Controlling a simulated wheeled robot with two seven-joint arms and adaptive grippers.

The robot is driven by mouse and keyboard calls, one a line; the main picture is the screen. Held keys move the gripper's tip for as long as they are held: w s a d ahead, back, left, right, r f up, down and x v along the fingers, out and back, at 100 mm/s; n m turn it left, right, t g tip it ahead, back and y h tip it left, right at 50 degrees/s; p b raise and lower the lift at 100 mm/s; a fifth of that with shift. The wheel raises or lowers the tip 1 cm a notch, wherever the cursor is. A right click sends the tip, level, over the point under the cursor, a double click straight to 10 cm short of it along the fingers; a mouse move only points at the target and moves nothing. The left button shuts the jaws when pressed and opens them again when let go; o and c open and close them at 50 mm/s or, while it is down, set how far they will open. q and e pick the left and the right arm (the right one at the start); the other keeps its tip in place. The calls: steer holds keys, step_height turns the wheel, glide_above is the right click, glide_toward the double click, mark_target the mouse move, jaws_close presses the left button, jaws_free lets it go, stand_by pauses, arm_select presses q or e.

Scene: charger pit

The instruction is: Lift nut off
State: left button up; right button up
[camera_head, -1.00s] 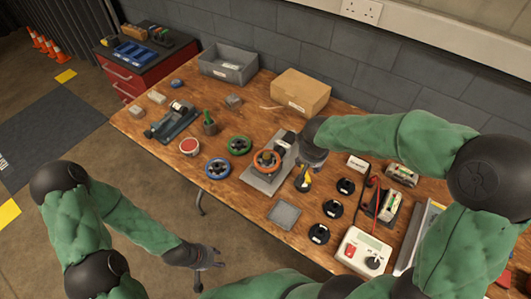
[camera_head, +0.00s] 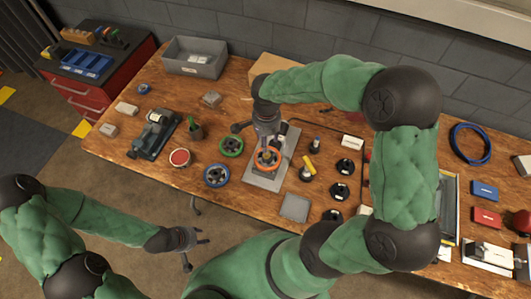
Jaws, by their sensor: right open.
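An orange ring wheel (camera_head: 268,160) with a dark hub sits on a grey metal plate (camera_head: 262,182) in the middle of the bench. My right gripper (camera_head: 267,146) points down right over the hub of this wheel, with its fingers open and close to the hub. The nut itself is too small and too covered by the fingers to make out. I cannot tell whether the fingers touch it. My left gripper (camera_head: 200,238) hangs off the bench's front edge, far from the wheel, with its fingers spread and empty.
A green wheel (camera_head: 230,146) and a blue wheel (camera_head: 217,174) lie to the left. Black discs (camera_head: 346,167) and a yellow-topped part (camera_head: 309,165) stand to the right. A grey square pad (camera_head: 295,207) lies in front. A grey bin (camera_head: 195,56) stands at the back.

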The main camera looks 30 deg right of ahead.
mark_target(267, 153)
steer(key=shift+f, duration=0.95)
steer(key=shift+s+f+b, duration=0.15)
steer(key=shift+f+b, duration=0.2)
steer(key=shift+f, duration=0.25)
steer(key=shift+s+f+b, duration=0.15)
steer(key=shift+f+b, duration=0.45)
steer(key=shift+f, duration=1.35)
jaws_close()
